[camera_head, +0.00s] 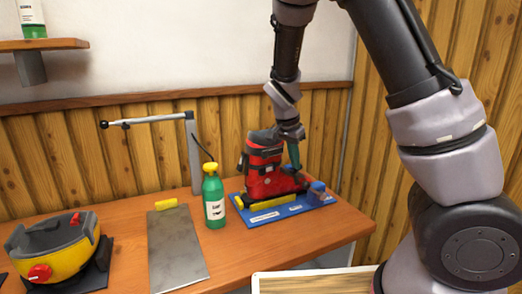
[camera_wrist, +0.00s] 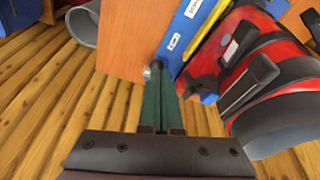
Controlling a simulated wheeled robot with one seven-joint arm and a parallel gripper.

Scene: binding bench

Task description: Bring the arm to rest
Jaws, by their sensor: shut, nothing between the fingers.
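My gripper (camera_head: 297,166) hangs from my arm, fingers downward, at the boot's right side in the head view. Its green fingers are together and empty, as the wrist view also shows (camera_wrist: 156,72). A red and black ski boot (camera_head: 262,172) stands upright on a blue base (camera_head: 262,219) on the bench. In the wrist view the boot (camera_wrist: 205,65) lies right of the fingers, with a gap at its shell. Whether the fingertips touch anything is unclear.
On the wooden bench (camera_head: 125,222) stand a green bottle (camera_head: 214,198), a grey metal plate (camera_head: 176,250), a yellow and grey device (camera_head: 58,249) and a grey post with an arm (camera_head: 193,150). A shelf (camera_head: 45,44) hangs upper left. A wood-panelled wall stands behind.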

